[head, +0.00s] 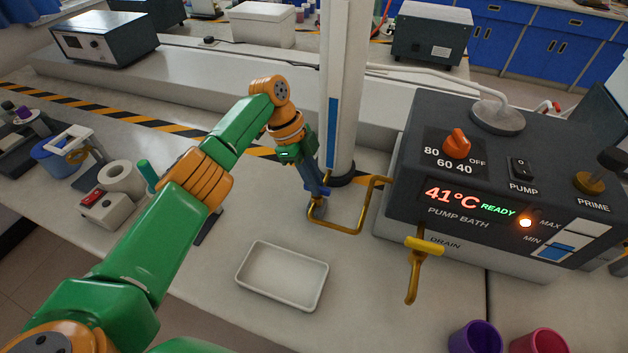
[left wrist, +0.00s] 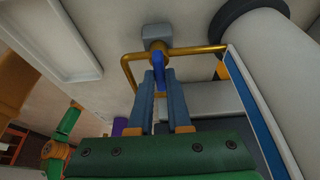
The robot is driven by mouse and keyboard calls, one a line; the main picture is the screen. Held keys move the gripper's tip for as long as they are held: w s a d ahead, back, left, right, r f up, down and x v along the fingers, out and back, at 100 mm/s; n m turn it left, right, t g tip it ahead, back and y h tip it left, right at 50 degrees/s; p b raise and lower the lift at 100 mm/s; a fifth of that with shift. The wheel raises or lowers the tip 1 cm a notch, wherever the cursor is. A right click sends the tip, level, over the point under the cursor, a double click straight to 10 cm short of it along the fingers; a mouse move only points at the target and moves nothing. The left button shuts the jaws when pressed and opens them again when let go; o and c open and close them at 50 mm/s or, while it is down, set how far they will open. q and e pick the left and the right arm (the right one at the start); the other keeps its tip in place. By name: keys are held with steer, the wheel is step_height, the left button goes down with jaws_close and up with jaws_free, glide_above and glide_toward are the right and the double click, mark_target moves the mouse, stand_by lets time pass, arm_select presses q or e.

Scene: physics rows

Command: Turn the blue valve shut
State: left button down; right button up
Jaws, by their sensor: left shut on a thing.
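The blue valve handle (left wrist: 158,66) sits on a brass pipe (left wrist: 195,50) in the left wrist view. In the head view the brass pipe (head: 345,231) loops out from the left side of the pump bath, and only a little blue of the handle shows beside the fingers. My left gripper (head: 318,194) reaches down to the pipe beside the white column. In the left wrist view its two fingers (left wrist: 158,80) are shut on the blue handle, which stands between their tips and partly hides behind them. My right gripper does not show.
The dark pump bath (head: 400,205) stands right of the pipe, with a yellow drain tap (head: 424,246) on its front. A white column (head: 343,90) rises close behind my gripper. An empty white tray (head: 283,274) lies in front. Purple (head: 474,338) and red cups stand at lower right.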

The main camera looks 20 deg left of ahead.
arm_select(q)
steer(key=c, duration=0.9)
jaws_free()
steer(key=shift+o, duration=0.2)
steer(key=v, duration=0.7)
